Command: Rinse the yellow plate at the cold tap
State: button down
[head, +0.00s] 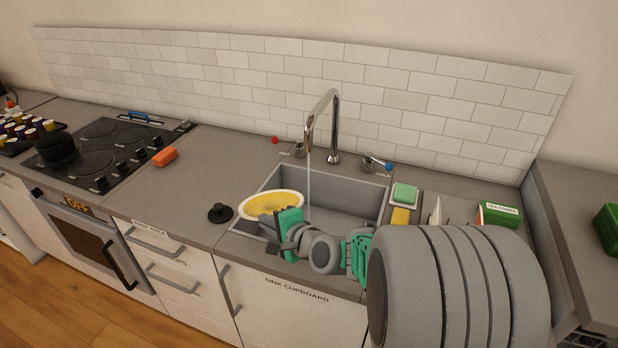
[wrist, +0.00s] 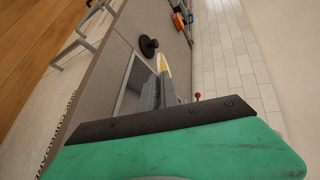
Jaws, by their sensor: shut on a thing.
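The yellow plate (head: 272,205) with a white rim is held tilted over the left part of the sink (head: 345,190). My gripper (head: 284,220) is shut on its near right edge; in the wrist view the plate (wrist: 162,63) shows edge-on beyond the fingers. Water runs in a thin stream (head: 309,180) from the curved spout of the tap (head: 333,125). The stream falls close to the plate's right rim; I cannot tell whether it touches the plate. The cold handle (head: 378,163) with a blue knob is right of the spout. The sink's near side is partly hidden by my arm.
A red knob (head: 275,140) marks the handle left of the spout. A black stopper (head: 220,212) lies left of the sink. A green sponge (head: 404,194) and a yellow block (head: 400,216) lie to the right. An orange block (head: 165,157) sits by the hob (head: 105,145).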

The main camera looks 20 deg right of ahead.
jog(key=shift+d, duration=0.1)
jog(key=shift+s+d, duration=0.35)
jog(key=shift+s, duration=0.05)
jog(key=shift+w+a+r, duration=0.1)
jog(key=shift+a, duration=0.05)
jog(key=shift+w+a, duration=0.3)
jog(key=shift+s+d, duration=0.4)
jog(key=shift+d, duration=0.05)
jog(key=shift+a, duration=0.1)
jog(key=shift+w+a+p, duration=0.3)
jog(key=shift+w+a, duration=0.05)
jog(key=shift+w, duration=0.05)
dwell(0.3)
